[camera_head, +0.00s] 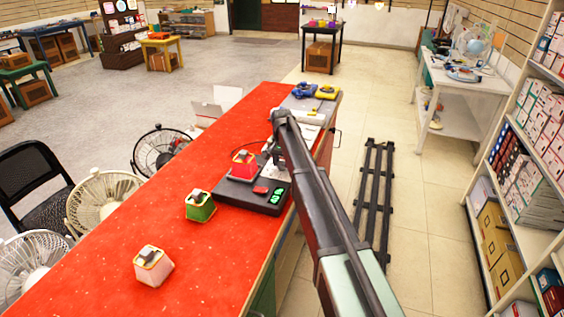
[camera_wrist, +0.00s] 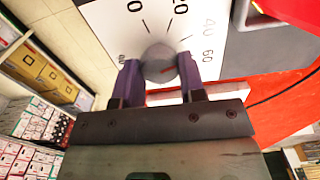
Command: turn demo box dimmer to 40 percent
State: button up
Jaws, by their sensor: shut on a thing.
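In the wrist view a round grey dimmer knob (camera_wrist: 160,63) stands on a white dial plate (camera_wrist: 105,20) printed with numbers, among them 0, 20, 40 and 60. My gripper (camera_wrist: 160,75) has its two purple fingers on either side of the knob and is shut on it. A small red mark shows on the knob near the right finger; I cannot tell exactly which number it points to. In the head view a dark box (camera_head: 234,192) with a red button and a green display lies on the red table. My arm hides the knob there.
The red tabletop (camera_head: 130,215) also holds a green block-shaped item (camera_head: 200,206), a pinkish one (camera_head: 153,266) and a red one (camera_head: 243,163). Blue and yellow tools (camera_head: 305,90) lie at its far end. Fans (camera_head: 103,198) stand along the left; stocked shelves (camera_head: 520,160) are at the right.

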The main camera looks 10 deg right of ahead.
aim_at(282, 163)
jog(key=o, duration=0.9)
jog(key=shift+r, duration=0.1)
notch_tip(282, 163, up, 11)
jog(key=p, duration=1.1)
jog(key=shift+f, duration=0.2)
